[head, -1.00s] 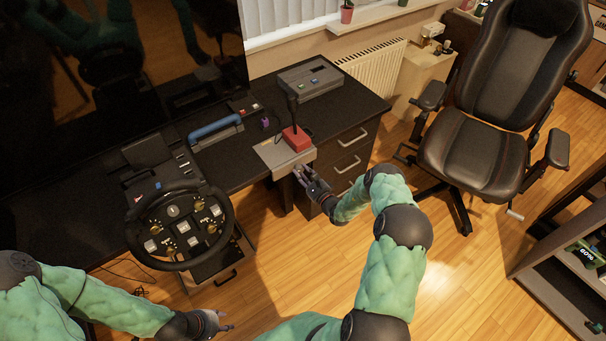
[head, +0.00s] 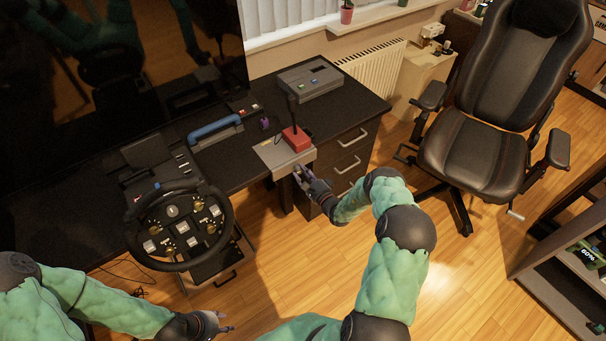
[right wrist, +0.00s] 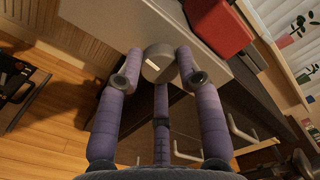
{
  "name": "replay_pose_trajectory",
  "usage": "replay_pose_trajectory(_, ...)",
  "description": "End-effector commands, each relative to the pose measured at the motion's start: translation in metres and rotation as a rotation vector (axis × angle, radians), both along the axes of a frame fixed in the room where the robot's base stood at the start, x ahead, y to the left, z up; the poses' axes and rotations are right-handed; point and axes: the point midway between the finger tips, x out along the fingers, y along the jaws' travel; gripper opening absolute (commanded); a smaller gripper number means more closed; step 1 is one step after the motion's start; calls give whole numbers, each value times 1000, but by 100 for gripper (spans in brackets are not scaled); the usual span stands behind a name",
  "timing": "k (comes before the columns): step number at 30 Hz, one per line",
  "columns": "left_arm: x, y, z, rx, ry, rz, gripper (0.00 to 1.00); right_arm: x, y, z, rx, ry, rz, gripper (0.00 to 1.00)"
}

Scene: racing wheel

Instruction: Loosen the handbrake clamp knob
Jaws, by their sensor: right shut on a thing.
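The handbrake is a red block (head: 296,138) with a black lever, on a light grey plate (head: 272,157) at the desk's front edge. In the right wrist view, the clamp knob (right wrist: 158,64) is a short grey cylinder with a pale mark, below the plate's edge. My right gripper (head: 300,173) is at that edge. In the right wrist view its purple fingers (right wrist: 160,72) are shut around the knob's sides. My left gripper (head: 225,322) is open and empty, low over the floor, away from the handbrake.
A steering wheel (head: 181,226) stands left of the handbrake. A grey box (head: 310,80) and a blue-handled item (head: 214,130) are on the desk. Desk drawers (head: 347,165) with handles are just right of my right gripper. A black chair (head: 480,150) stands at right; floor between is clear.

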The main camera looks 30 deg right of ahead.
Motion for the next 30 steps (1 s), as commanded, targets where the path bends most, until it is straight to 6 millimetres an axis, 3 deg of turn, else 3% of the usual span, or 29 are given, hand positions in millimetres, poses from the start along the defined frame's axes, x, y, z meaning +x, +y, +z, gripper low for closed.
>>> replay_pose_trajectory(9,0,0,0,0,0,0,40,3,3,4,-4,-9,10,4)
replay_pose_trajectory(10,0,0,0,0,0,0,40,2,3,4,-4,-9,10,39)
replay_pose_trajectory(12,0,0,0,0,0,0,40,2,4,4,-3,-9,11,59)
replay_pose_trajectory(23,0,0,0,0,0,0,40,-1,1,1,0,-1,4,60)
replay_pose_trajectory(30,0,0,0,0,0,0,40,-28,-2,0,1,1,0,60)
